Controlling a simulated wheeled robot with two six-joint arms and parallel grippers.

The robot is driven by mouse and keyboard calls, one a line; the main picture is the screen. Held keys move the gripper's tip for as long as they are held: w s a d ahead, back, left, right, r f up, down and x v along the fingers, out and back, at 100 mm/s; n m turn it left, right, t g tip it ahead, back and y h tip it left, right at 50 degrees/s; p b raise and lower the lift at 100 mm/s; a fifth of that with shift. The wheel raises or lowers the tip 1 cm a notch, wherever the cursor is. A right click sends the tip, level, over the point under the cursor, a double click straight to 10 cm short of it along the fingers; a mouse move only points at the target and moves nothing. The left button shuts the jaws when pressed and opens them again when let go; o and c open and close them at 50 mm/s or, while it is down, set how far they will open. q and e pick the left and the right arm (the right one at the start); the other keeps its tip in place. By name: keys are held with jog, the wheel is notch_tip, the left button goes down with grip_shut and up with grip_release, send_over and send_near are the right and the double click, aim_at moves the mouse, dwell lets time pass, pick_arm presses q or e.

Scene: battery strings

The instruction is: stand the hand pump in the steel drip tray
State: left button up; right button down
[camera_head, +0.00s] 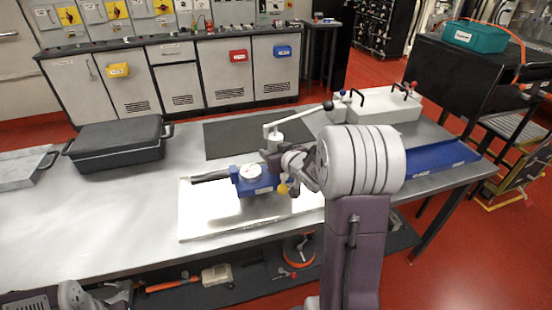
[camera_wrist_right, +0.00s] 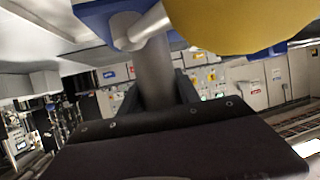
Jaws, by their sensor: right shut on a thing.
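The hand pump (camera_head: 254,184) is blue with a round white gauge, a dark grip to its left and a pale lever ending in a black knob. It looks upright over the pale, shallow steel drip tray (camera_head: 200,225); I cannot tell whether its base touches the tray. My right gripper (camera_head: 275,163) is shut on the pump, near its upright part. The right wrist view shows the pump's blue body (camera_wrist_right: 95,15) and a grey post between the fingers (camera_wrist_right: 155,75). Part of my left arm shows at the bottom left; its gripper's jaws are unclear.
A dark case (camera_head: 115,145) stands on the table to the left, beside a grey handled box (camera_head: 22,170). A dark mat (camera_head: 225,140) lies behind the tray. A white handled box (camera_head: 385,106) and a blue tray (camera_head: 432,158) are at the right. The table's left front is clear.

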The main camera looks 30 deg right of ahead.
jog(key=shift+w+d, duration=0.1)
jog(key=shift+w, duration=0.35)
notch_tip(320, 180, down, 4)
jog(key=shift+s+r+b, duration=0.1)
jog(key=shift+r+b, duration=0.05)
jog(key=shift+b, duration=0.8)
jog(key=shift+f, duration=0.25)
jog(key=shift+r, duration=0.1)
jog(key=c, duration=0.9)
grip_release()
jog(key=shift+f, duration=0.25)
jog(key=shift+o, duration=0.2)
jog(key=shift+s, duration=0.1)
